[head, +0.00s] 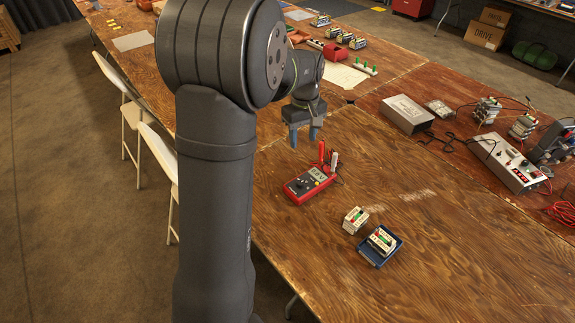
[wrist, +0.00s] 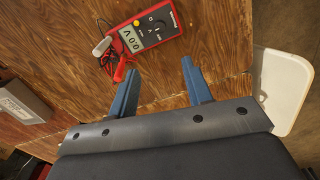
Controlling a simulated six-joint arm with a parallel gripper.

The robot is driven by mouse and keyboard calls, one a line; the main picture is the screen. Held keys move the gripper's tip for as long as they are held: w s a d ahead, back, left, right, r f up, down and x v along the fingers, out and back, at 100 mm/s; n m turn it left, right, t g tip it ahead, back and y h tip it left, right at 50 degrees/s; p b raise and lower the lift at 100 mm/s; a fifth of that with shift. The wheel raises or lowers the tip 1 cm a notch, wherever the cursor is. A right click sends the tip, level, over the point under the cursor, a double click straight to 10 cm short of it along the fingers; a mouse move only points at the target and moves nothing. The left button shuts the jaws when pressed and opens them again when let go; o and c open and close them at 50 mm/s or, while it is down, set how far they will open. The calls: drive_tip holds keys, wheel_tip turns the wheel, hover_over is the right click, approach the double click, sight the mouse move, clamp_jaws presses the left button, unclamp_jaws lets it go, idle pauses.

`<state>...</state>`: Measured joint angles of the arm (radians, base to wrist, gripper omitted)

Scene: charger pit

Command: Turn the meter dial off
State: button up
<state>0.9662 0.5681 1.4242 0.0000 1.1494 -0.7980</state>
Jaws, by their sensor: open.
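A red multimeter (head: 311,184) with a dark face lies flat on the wooden table. It also shows in the wrist view (wrist: 149,33), where its display is lit and reads about 0.0 V. Its dial (wrist: 158,24) is a dark knob on the face; the exact setting is too small to tell. Red and white probes (wrist: 117,66) are at the display end of the meter. My gripper (head: 304,137) is above the table, behind the meter in the head view. In the wrist view its two blue fingers (wrist: 164,78) are apart with nothing between them, short of the meter.
Two battery-like packs (head: 355,219) stand right of the meter, one in a blue tray (head: 366,255). A silver box (head: 407,114) and a power supply (head: 508,162) with cables are further right. The table around the meter is mostly clear.

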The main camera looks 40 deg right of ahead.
drive_tip(key=m, duration=1)
approach(301, 183)
wheel_tip(301, 183, down, 8)
drive_tip(key=shift+w+f, duration=0.1)
drive_tip(key=shift+f, duration=0.1)
drive_tip(key=shift+c, duration=0.5)
drive_tip(key=c, duration=0.9)
